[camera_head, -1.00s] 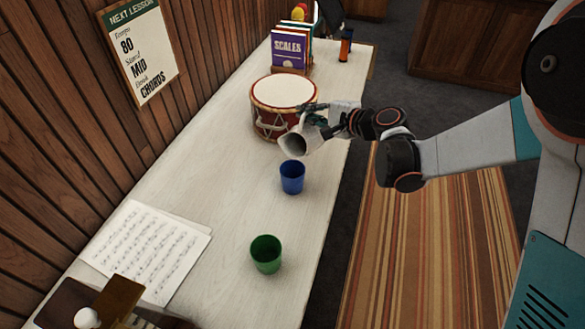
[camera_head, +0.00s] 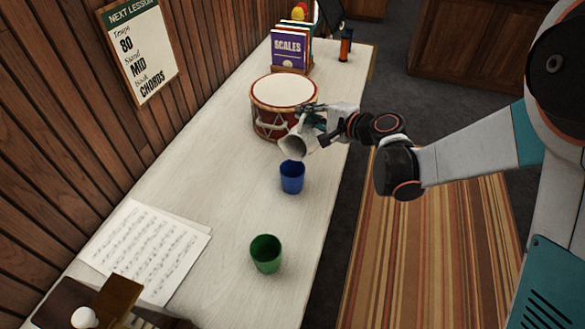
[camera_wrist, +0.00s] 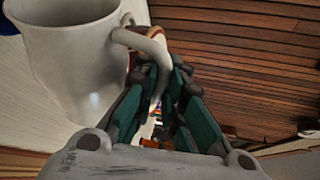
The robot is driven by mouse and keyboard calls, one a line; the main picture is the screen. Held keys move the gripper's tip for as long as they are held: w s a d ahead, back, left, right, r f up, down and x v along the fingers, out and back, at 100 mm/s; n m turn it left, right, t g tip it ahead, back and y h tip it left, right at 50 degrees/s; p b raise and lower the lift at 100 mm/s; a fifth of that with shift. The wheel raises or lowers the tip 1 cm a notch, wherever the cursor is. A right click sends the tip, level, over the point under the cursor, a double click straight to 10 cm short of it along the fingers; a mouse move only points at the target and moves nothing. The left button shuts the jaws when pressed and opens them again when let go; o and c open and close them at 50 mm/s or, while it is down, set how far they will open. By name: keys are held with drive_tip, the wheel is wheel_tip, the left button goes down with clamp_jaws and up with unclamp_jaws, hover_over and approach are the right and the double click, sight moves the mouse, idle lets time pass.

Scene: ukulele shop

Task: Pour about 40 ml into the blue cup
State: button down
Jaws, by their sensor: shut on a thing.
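The blue cup (camera_head: 292,178) stands upright on the pale bench in the head view; a sliver of blue shows at the top left corner of the wrist view (camera_wrist: 8,22). A white mug (camera_head: 297,145) is tilted, its mouth low and just above the blue cup's far rim. My gripper (camera_head: 318,117) is shut on the mug's handle; the wrist view shows the fingers (camera_wrist: 160,92) around the handle beside the white mug (camera_wrist: 72,55). I cannot see the liquid inside either vessel. The green cup (camera_head: 265,254) stands upright nearer the front.
A red drum (camera_head: 283,98) stands close behind the mug. Books (camera_head: 289,48) and an orange bottle (camera_head: 345,45) are at the far end. Sheet music (camera_head: 147,250) lies at the left front. The bench (camera_head: 215,190) left of the cups is clear.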

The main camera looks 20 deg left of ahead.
drive_tip(key=shift+w+d, duration=0.1)
drive_tip(key=shift+w, duration=0.2)
drive_tip(key=shift+n+t+b, duration=0.3)
drive_tip(key=shift+t+b, duration=0.1)
idle(1.2)
drive_tip(key=shift+w, duration=0.1)
drive_tip(key=w+m+g, duration=0.1)
drive_tip(key=w+f+m+g, duration=0.1)
drive_tip(key=w, duration=0.1)
drive_tip(key=shift+d+m+p, duration=0.2)
drive_tip(key=shift+m+p, duration=0.2)
drive_tip(key=shift+w+f+m+g, duration=0.25)
drive_tip(key=shift+f+m+g, duration=0.05)
drive_tip(key=shift+f, duration=0.05)
drive_tip(key=shift+w+h, duration=0.1)
drive_tip(key=shift+h, duration=0.2)
drive_tip(key=shift+m, duration=0.3)
idle(1.1)
